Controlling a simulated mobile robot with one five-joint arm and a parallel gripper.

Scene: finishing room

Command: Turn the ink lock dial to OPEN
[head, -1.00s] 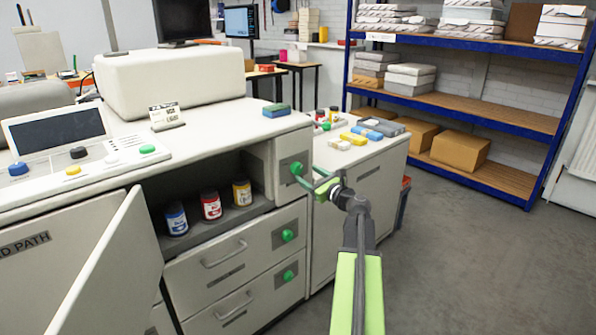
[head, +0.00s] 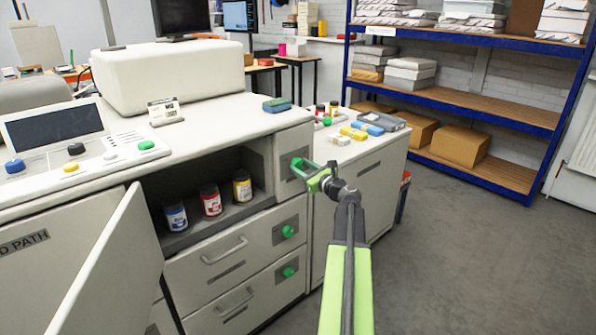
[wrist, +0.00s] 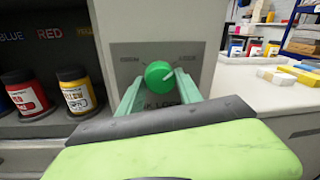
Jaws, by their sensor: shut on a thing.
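The ink lock dial (wrist: 160,75) is a round green knob with a white pointer mark, on a dark plate on the front of the white cabinet. Its pointer aims up and to the right. Small labels sit at the plate's upper left and upper right; they are too blurred to read surely. Lettering under the dial is partly hidden by my gripper. My gripper (wrist: 159,88) is shut on the dial, with one pale green finger at each side. In the head view, my gripper (head: 305,168) reaches the dial (head: 296,163) from the right.
An open shelf left of the dial holds blue (head: 175,216), red (head: 210,201) and yellow (head: 242,187) ink jars. Two drawers with green knobs (head: 288,231) lie below. An opened cabinet door (head: 105,262) juts out at left. The floor at right is clear.

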